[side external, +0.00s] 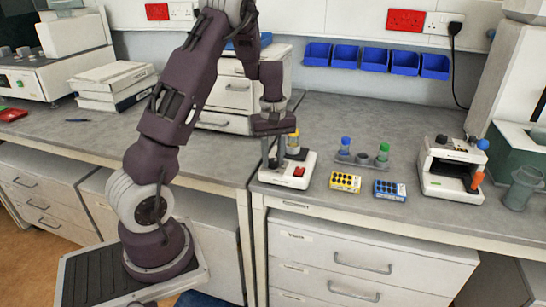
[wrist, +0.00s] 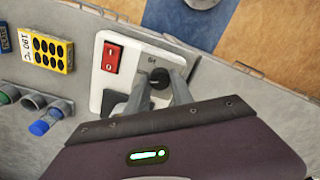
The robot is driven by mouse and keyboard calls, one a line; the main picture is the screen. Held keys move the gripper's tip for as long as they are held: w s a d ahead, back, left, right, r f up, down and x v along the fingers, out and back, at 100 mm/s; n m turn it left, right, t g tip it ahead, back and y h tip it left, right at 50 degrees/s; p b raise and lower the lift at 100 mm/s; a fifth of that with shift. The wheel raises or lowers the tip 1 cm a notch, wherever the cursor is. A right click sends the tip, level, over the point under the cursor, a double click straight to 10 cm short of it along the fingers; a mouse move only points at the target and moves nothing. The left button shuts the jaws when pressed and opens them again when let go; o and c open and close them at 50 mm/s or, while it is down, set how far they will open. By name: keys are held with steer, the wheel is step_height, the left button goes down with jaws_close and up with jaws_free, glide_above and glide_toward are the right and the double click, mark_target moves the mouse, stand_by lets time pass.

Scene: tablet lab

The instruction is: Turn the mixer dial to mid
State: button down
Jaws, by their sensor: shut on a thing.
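The mixer is a white box (side external: 281,179) with a red rocker switch (side external: 299,171) on its top, below my arm in the side view. In the wrist view its white top (wrist: 137,60) shows the red switch (wrist: 111,57) and a black dial (wrist: 159,75). My gripper (wrist: 159,84) points down onto the mixer, with one grey finger on each side of the dial, shut on it. The side view also shows my gripper (side external: 272,158) over the mixer's left part; the dial is hidden there. The dial's pointer and setting marks are too small to read.
A yellow-capped vial (side external: 293,138) stands at the mixer's back. To the right are a grey holder (side external: 362,158) with blue- and green-capped tubes, a yellow tablet pack (side external: 345,182), a blue pack (side external: 390,190) and a white device (side external: 449,167). The bench front edge is close.

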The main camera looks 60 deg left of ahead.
mark_target(273, 161)
steer(key=shift+m, duration=1.6)
steer(key=c, duration=1.1)
jaws_free()
step_height(273, 161, up, 7)
steer(key=shift+r, duration=0.1)
